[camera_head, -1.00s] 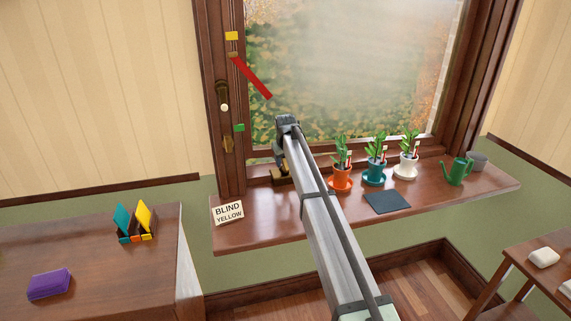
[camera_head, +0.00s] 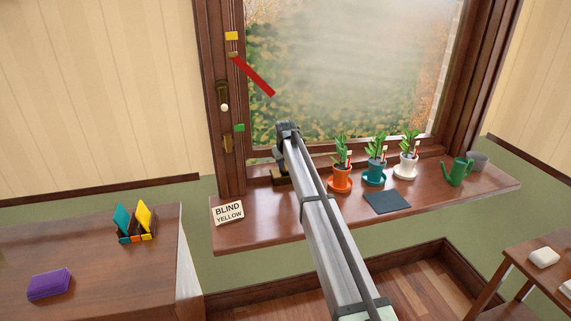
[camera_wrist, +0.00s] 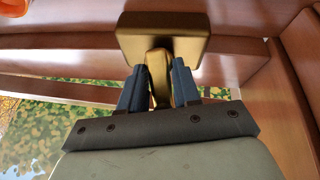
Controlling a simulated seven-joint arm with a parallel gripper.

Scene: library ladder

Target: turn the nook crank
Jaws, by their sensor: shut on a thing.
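The brass crank (camera_wrist: 165,22) has a square block and a short tapered stem. In the wrist view my gripper (camera_wrist: 160,68) has its two blue-grey fingers on either side of the stem, shut on it. In the head view my gripper (camera_head: 280,160) is low at the window's left corner, and my arm hides most of the crank. A red pointer (camera_head: 254,75) slants down to the right from the window frame. A yellow marker (camera_head: 231,36) is just above its pivot, and a green marker (camera_head: 239,128) is lower down. A sign (camera_head: 228,212) reads "BLIND YELLOW".
Three potted plants in orange (camera_head: 341,179), teal (camera_head: 375,172) and white (camera_head: 407,165) pots stand right of my arm on the sill (camera_head: 270,234). A dark mat (camera_head: 387,202), a green watering can (camera_head: 457,171) and a grey pot (camera_head: 478,161) are also there.

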